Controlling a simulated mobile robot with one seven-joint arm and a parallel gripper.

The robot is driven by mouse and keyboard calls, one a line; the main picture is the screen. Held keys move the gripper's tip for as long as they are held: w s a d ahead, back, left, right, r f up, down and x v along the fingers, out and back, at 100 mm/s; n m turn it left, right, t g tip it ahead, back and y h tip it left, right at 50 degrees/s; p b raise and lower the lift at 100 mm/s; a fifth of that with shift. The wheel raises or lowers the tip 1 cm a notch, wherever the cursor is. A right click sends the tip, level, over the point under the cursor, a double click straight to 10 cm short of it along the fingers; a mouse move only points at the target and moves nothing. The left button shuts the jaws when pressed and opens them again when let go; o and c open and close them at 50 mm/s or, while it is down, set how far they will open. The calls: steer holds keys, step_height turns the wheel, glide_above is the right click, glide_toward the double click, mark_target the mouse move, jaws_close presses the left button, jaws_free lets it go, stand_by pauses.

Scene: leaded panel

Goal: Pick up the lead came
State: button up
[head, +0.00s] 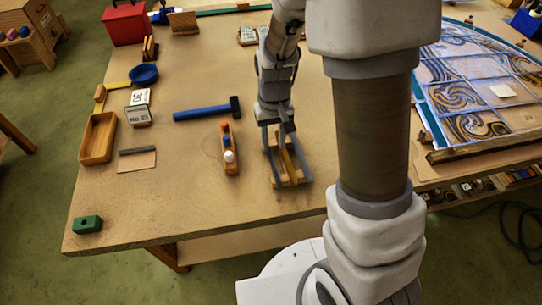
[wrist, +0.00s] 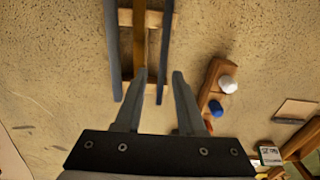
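Grey strips that look like lead came lie on a small wooden rack (head: 291,184) near the table's front edge. In the wrist view one grey strip (wrist: 165,45) runs on the right of the rack and another (wrist: 112,50) on the left, with a brass-coloured strip (wrist: 139,42) between them. My gripper (head: 278,125) is over the far end of the rack. In the wrist view my gripper (wrist: 159,73) is open, its fingers apart, with the right grey strip's near end in line with the gap. I see nothing held; whether the fingers touch the strip is unclear.
A wooden holder with coloured tops (head: 229,160) stands close left of the rack. A blue-handled hammer (head: 205,112), a wooden tray (head: 98,138) and a green block (head: 87,224) lie farther left. The leaded panel (head: 475,85) is at right. The front left tabletop is mostly clear.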

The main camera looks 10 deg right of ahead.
mark_target(272, 159)
steer(key=f, duration=0.4)
steer(key=shift+s+a, duration=0.25)
steer(key=shift+f, duration=0.65)
jaws_close()
